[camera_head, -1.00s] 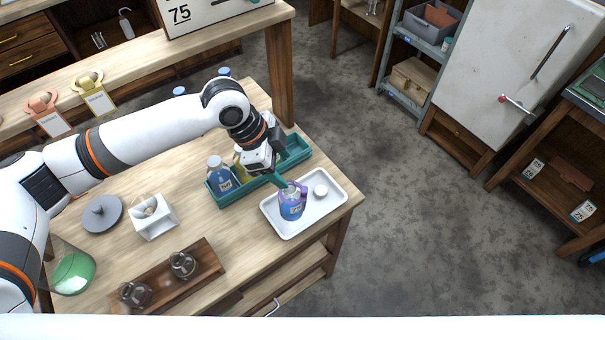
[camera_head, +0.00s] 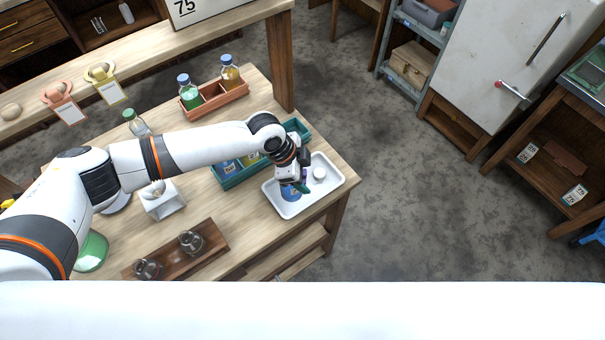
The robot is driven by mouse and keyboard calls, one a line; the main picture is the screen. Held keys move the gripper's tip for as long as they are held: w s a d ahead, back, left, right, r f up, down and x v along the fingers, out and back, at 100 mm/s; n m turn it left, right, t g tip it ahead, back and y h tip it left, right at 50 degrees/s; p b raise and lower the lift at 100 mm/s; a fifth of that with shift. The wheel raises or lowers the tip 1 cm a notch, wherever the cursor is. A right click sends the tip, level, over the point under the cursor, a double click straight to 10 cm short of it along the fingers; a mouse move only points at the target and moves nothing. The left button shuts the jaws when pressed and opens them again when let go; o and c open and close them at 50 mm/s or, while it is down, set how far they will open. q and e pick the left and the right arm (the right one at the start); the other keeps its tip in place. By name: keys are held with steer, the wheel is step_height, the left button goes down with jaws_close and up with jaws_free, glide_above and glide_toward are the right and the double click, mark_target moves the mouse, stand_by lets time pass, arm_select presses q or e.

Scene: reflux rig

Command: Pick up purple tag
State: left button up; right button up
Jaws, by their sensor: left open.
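A blue bottle (camera_head: 289,193) stands in a white tray (camera_head: 331,186) at the right end of the wooden table. A small patch of purple, likely the purple tag (camera_head: 304,173), shows at the gripper by the bottle's top; most of it is hidden. My left gripper (camera_head: 301,186) is open, pointing down over the bottle's neck. Its body covers the bottle's top, and I cannot tell whether its fingers touch the tag. My right gripper is not in view.
A white round cap (camera_head: 320,173) lies in the tray. A teal rack (camera_head: 231,182) with bottles is just left of it, partly behind my arm. An orange rack (camera_head: 214,105) with bottles stands behind. A wooden holder (camera_head: 213,238) with glass vessels is in front.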

arm_select(q)
steer(key=c, duration=0.8)
steer(key=shift+c, duration=0.2)
